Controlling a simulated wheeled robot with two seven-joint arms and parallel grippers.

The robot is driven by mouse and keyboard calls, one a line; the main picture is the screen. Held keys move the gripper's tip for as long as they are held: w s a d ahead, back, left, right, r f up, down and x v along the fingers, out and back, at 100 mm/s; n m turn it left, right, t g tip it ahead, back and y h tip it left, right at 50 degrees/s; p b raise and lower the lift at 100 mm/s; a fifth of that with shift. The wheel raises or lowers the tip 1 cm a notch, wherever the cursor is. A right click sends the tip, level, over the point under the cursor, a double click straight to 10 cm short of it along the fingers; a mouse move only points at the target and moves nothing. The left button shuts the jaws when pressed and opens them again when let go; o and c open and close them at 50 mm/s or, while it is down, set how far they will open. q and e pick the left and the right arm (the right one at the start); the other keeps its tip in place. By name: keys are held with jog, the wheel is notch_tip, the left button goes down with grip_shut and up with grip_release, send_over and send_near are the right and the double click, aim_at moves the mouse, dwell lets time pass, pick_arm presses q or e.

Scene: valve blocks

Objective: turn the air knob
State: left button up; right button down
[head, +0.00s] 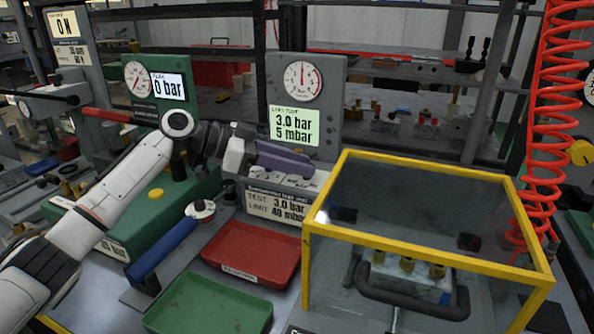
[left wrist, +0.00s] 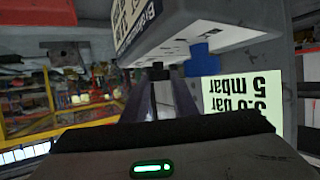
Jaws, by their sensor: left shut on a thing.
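My left gripper (head: 286,160) reaches in from the left to the grey test unit with the white label (head: 275,205), in front of the gauge and the green "3.0 bar 5 mbar" display (head: 293,124). In the left wrist view, which is upside down, my left gripper (left wrist: 163,84) has its two fingers shut on a small dark knob (left wrist: 160,71) on the unit, which looks like the air knob. A blue knob (left wrist: 203,62) sits beside it, apart from the fingers. In the head view the gripper hides the held knob. My right gripper is not in view.
A yellow-framed clear guard box (head: 428,262) stands at right over a valve block (head: 407,278). A red tray (head: 250,253) and a green tray (head: 208,305) lie in front of the unit. A blue-handled tool (head: 165,250) is left of them. A red coiled hose (head: 545,130) hangs at right.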

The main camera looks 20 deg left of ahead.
aim_at(296, 179)
pick_arm(q)
jog(key=shift+f+m+g, duration=0.1)
jog(key=shift+m+g, duration=0.3)
jog(key=shift+g, duration=0.1)
jog(key=o, duration=1.1)
notch_tip(296, 179, up, 10)
jog(key=shift+r+p, duration=0.1)
jog(key=shift+p, duration=0.25)
